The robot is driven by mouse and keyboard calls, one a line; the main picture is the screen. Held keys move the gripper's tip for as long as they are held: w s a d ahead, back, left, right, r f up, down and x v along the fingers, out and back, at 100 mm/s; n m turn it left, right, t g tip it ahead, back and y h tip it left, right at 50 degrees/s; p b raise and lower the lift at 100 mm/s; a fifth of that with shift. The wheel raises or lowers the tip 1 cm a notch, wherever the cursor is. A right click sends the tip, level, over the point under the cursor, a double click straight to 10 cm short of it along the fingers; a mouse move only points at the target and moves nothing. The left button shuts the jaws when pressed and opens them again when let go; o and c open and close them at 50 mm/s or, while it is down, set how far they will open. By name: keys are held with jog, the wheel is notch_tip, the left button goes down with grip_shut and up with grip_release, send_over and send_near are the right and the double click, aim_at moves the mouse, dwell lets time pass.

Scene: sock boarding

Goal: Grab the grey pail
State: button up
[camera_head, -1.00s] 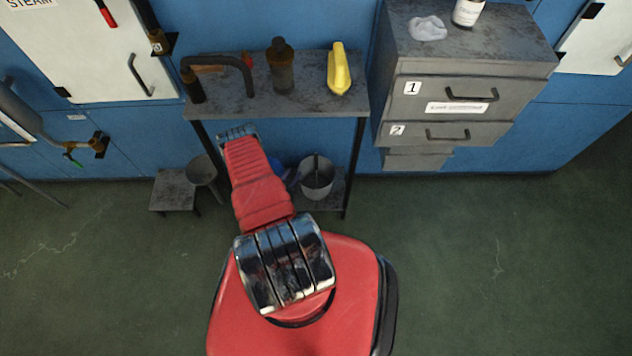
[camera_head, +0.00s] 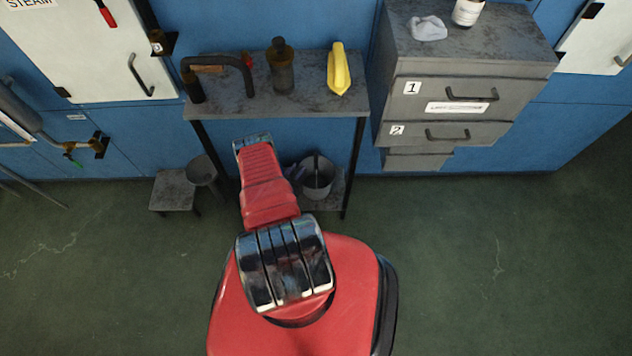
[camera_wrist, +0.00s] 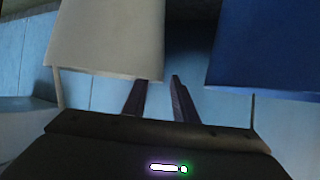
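The grey pail (camera_head: 319,189) stands upright on the low shelf under the table, just right of my arm in the head view. A dark upright bar crosses its mouth. In the wrist view my gripper (camera_wrist: 160,80) shows two dark fingers with a gap between them and nothing in the gap. A large pale grey shape (camera_wrist: 105,38) hangs over the left finger and a blue shape (camera_wrist: 265,48) is at the right; I cannot tell for sure what either is.
The table (camera_head: 225,103) carries a dark bottle (camera_head: 282,72), a yellow object (camera_head: 339,72) and a bent dark pipe (camera_head: 232,60). Its legs flank the low shelf. A small stool (camera_head: 174,190) and a grey bowl-like vessel (camera_head: 201,170) are at left. A drawer cabinet (camera_head: 450,105) is at right.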

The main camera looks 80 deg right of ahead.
jog(key=shift+c, duration=0.5)
grip_shut()
jog(key=shift+a, duration=0.1)
dwell(0.8)
